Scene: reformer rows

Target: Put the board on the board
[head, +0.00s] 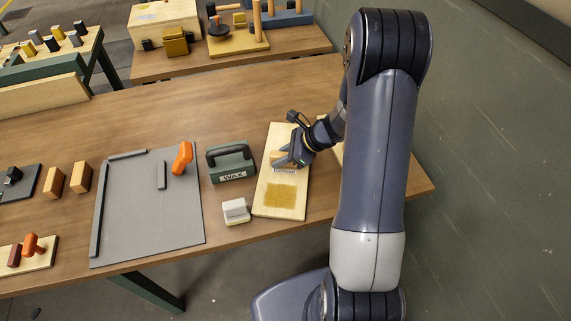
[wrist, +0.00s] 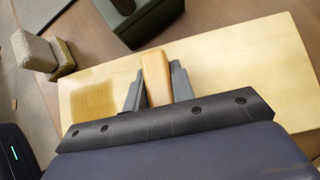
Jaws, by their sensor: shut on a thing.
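A long pale wooden board (head: 298,190) with a square yellow-brown patch lies on the table left of my arm. It fills much of the wrist view (wrist: 230,70), with the patch on its left. My gripper (head: 288,157) is over the upper half of this board. In the wrist view my gripper (wrist: 154,85) is shut on a tan wooden piece (wrist: 156,76), gripped between the two dark fingers. The lower part of the piece is hidden by the gripper, so I cannot tell whether it touches the board or what it is fixed to.
Left of the board stand a green WAX block with a handle (head: 231,163) and a white-and-tan block (head: 236,211). Farther left lies a grey mat (head: 135,215) with an orange-handled tool (head: 182,158). A pale edge (head: 338,153) shows behind my arm. The table's back middle is clear.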

